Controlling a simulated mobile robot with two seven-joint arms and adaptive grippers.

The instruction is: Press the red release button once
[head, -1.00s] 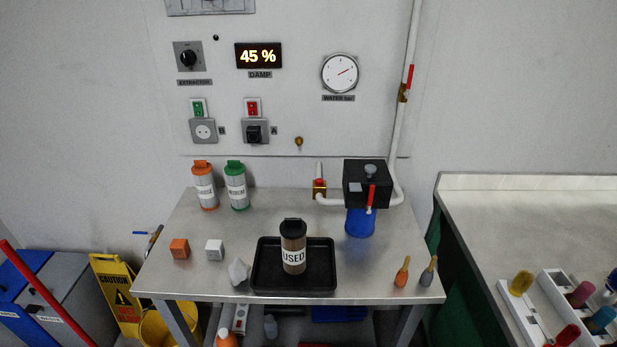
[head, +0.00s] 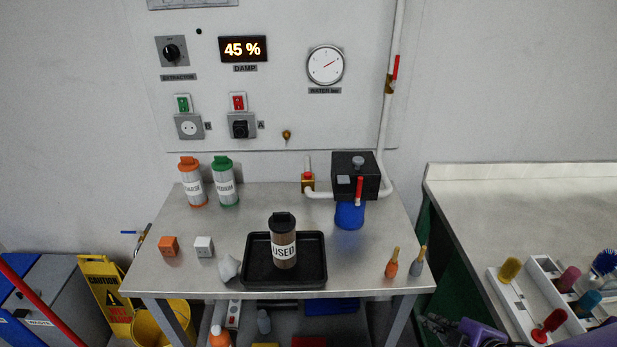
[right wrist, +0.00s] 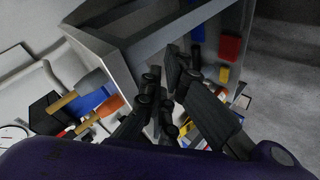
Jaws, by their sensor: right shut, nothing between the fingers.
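The black filter head (head: 356,178) with a blue bowl (head: 349,214) stands at the back right of the metal table. It has a grey knob on top and a red lever (head: 360,191) in front. A small red cap (head: 308,176) sits on the brass block on the pipe left of it. I cannot tell for certain which red part is the release button. My right gripper (head: 434,324) is at the bottom right, low beside the table and apart from these parts. In the right wrist view its black fingers (right wrist: 165,88) are shut and empty. My left gripper is not in view.
A black tray (head: 252,281) holds a jar marked USED (head: 284,245). Orange (head: 391,262) and grey (head: 418,262) small-necked things stand at the table's right front. A red switch (head: 238,102) is on the wall panel. A second bench (head: 520,205) stands right.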

